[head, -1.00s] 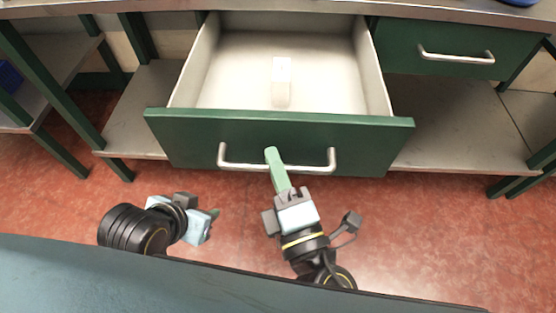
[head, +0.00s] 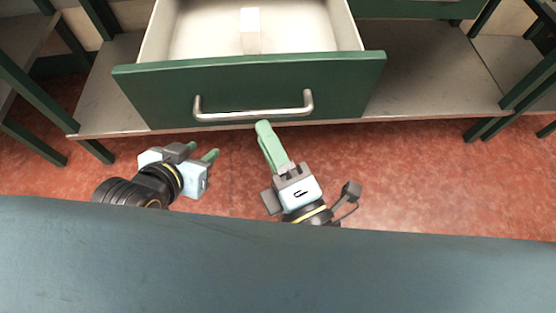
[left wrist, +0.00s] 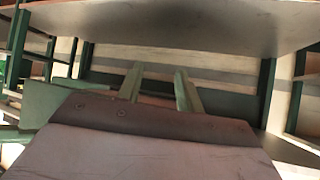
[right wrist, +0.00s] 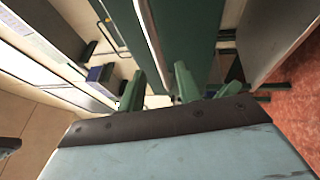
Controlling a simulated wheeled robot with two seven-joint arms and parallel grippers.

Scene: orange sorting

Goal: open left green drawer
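The left green drawer (head: 330,82) is pulled out in the head view, with its pale interior showing. Its silver bar handle (head: 252,114) runs across the front. My right gripper (head: 263,124) is just below the handle in the head view, its fingertips close to the bar and seemingly clear of it. In the right wrist view its two green fingers (right wrist: 158,88) stand apart, with the handle bar (right wrist: 152,40) showing between and beyond them. My left gripper (head: 204,151) is open and empty, to the left and below the drawer front; its fingers (left wrist: 159,85) are apart in the left wrist view.
A second green drawer (head: 420,8) is at the upper right, cut off by the frame. A grey lower shelf (head: 430,80) runs under the drawers. Red floor (head: 400,170) is clear in front.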

